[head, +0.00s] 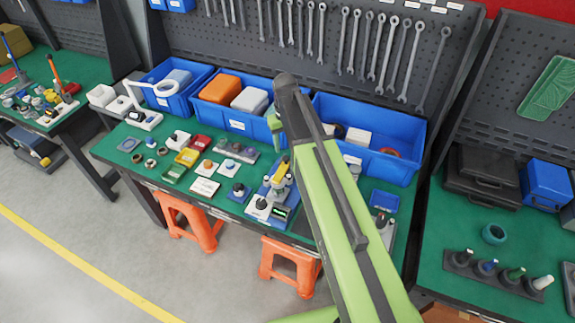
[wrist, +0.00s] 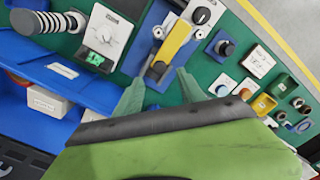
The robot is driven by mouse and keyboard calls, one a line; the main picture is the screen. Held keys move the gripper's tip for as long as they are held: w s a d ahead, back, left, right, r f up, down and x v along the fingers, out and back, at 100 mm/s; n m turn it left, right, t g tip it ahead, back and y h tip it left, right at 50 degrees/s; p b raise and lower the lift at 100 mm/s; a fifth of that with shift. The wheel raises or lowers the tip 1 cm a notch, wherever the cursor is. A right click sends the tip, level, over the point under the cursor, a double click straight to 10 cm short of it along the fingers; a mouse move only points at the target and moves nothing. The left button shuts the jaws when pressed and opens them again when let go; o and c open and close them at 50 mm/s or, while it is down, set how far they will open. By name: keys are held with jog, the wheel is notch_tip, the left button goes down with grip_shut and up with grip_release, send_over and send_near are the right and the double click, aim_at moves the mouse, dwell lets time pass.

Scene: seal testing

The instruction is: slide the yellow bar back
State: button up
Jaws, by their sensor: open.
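The yellow bar (wrist: 176,42) lies on a blue-based device (wrist: 150,62) in the wrist view, with a dark knob at its lower end. In the head view the yellow bar (head: 279,174) shows small, just left of my green arm. My gripper (wrist: 160,76) is open in the wrist view. Its two green fingers are spread and empty, pointing at the lower end of the device. I cannot tell how high they are above it. In the head view only part of my gripper (head: 276,122) shows, the rest hidden by the arm.
Blue bins (head: 370,135) stand along the back of the green bench, under a pegboard with wrenches. Small knob and button boxes (head: 205,187) crowd the bench left of the device. In the wrist view a white switch box (wrist: 107,38) stands close on the left.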

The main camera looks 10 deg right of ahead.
aim_at(286, 158)
notch_tip(286, 158, down, 7)
jog(key=b, duration=0.5)
jog(key=shift+r, duration=0.15)
jog(key=shift+r, duration=0.1)
jog(key=shift+c, duration=0.5)
grip_shut()
